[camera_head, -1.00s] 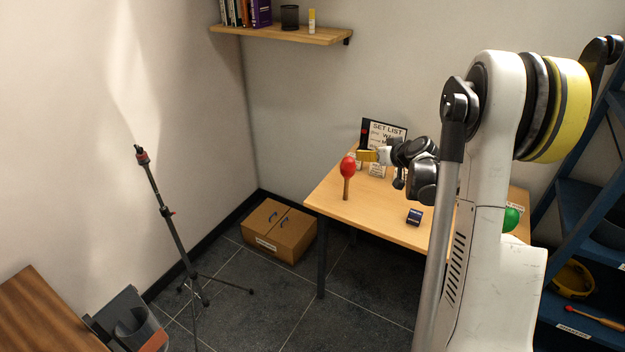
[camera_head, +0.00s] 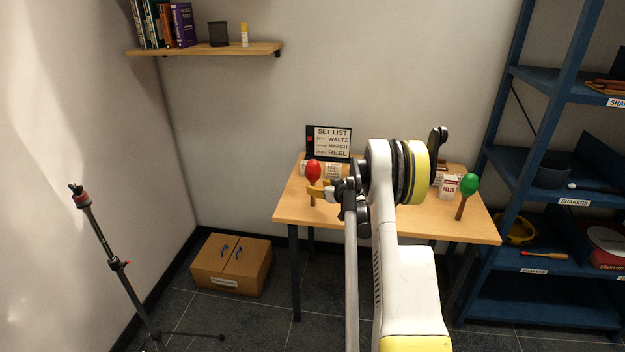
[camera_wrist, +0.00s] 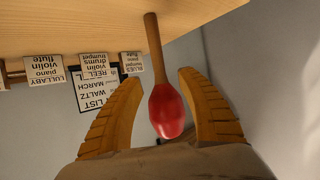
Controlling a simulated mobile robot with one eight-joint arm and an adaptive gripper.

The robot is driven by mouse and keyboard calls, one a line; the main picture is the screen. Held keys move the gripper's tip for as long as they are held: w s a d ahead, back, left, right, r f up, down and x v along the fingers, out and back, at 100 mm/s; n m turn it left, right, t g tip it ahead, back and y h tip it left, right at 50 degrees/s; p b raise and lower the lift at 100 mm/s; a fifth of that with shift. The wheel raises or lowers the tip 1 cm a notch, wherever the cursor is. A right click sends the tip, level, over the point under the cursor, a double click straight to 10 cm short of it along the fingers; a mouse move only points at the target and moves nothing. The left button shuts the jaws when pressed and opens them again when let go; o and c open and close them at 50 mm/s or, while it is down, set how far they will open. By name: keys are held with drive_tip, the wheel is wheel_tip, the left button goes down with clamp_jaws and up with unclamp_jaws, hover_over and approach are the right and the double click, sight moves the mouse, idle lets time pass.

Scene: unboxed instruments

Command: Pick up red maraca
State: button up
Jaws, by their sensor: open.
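The red maraca (camera_head: 313,172) stands upright on the wooden table (camera_head: 381,216), handle down, near its left end. In the wrist view the picture is upside down, and the maraca's red head (camera_wrist: 166,112) hangs between the two yellow fingers of my gripper (camera_wrist: 160,110). The fingers are open, with a visible gap on both sides of the head. In the head view my gripper (camera_head: 318,190) is right beside the maraca, its yellow finger overlapping the maraca's lower part. Whether a finger touches it cannot be told there.
A green maraca (camera_head: 469,184) stands at the table's right end. A set list board (camera_head: 328,143) and small cards stand behind the red maraca. Blue shelves (camera_head: 545,180) are at right, a cardboard box (camera_head: 232,264) on the floor at left, and a stand (camera_head: 105,245) farther left.

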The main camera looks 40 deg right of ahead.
sight(313, 185)
drive_tip(key=b+x, duration=0.2)
drive_tip(key=x, duration=0.2)
drive_tip(key=shift+f, duration=0.25)
drive_tip(key=shift+w, duration=0.25)
clamp_jaws()
drive_tip(key=shift+r, duration=0.15)
